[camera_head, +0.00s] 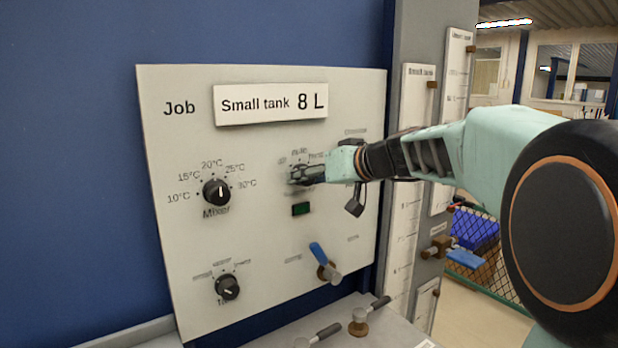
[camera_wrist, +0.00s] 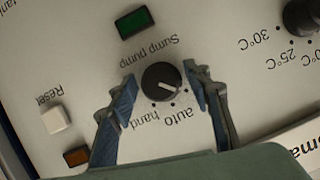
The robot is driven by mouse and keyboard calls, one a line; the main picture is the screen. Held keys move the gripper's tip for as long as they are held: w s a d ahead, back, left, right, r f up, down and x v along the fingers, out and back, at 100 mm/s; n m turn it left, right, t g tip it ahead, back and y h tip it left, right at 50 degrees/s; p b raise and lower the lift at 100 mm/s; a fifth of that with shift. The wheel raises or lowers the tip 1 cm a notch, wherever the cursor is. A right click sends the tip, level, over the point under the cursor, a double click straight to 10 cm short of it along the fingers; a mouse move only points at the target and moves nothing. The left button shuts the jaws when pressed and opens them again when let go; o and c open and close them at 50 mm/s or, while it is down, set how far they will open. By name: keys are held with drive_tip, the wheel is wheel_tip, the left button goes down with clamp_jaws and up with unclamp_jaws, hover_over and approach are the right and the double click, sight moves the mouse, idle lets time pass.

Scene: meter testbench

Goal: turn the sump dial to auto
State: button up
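The sump pump dial (camera_wrist: 162,82) is a round black knob with a white pointer line, seen upside down in the wrist view. Its pointer aims right and slightly down, toward the dot beside the right finger, not at the "auto" label (camera_wrist: 178,116). The "hand" label (camera_wrist: 145,120) is left of "auto"; a third label seems hidden by the finger. My gripper (camera_wrist: 160,79) is open, with one blue-grey finger on each side of the dial and visible gaps to it. In the head view my gripper (camera_head: 304,175) covers most of the dial.
A green indicator (camera_wrist: 136,22) sits beside the dial, with a white Reset button (camera_wrist: 56,120) and an amber indicator (camera_wrist: 76,157) farther left. The Mixer dial (camera_head: 216,192), a lower dial (camera_head: 228,287) and a blue-handled valve (camera_head: 322,259) share the panel (camera_head: 270,235).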

drive_tip(key=c, duration=1)
drive_tip(key=shift+f+b, duration=0.1)
drive_tip(key=shift+b, duration=0.35)
drive_tip(key=shift+d+f+m+y+b, duration=0.15)
drive_tip(key=shift+m+y+b, duration=0.15)
drive_tip(key=shift+m+b, duration=0.35)
drive_tip(key=shift+m+g+y+b, duration=0.45)
drive_tip(key=shift+m+b, duration=0.3)
drive_tip(key=shift+b, duration=0.4)
drive_tip(key=shift+m+g+y+b, duration=0.25)
drive_tip(key=shift+m+y+b, duration=0.8)
drive_tip(key=shift+m+b, duration=0.5)
drive_tip(key=shift+r+m, duration=0.2)
drive_tip(key=shift+m, duration=0.05)
drive_tip(key=o, duration=1.2)
drive_tip(key=shift+c, duration=0.2)
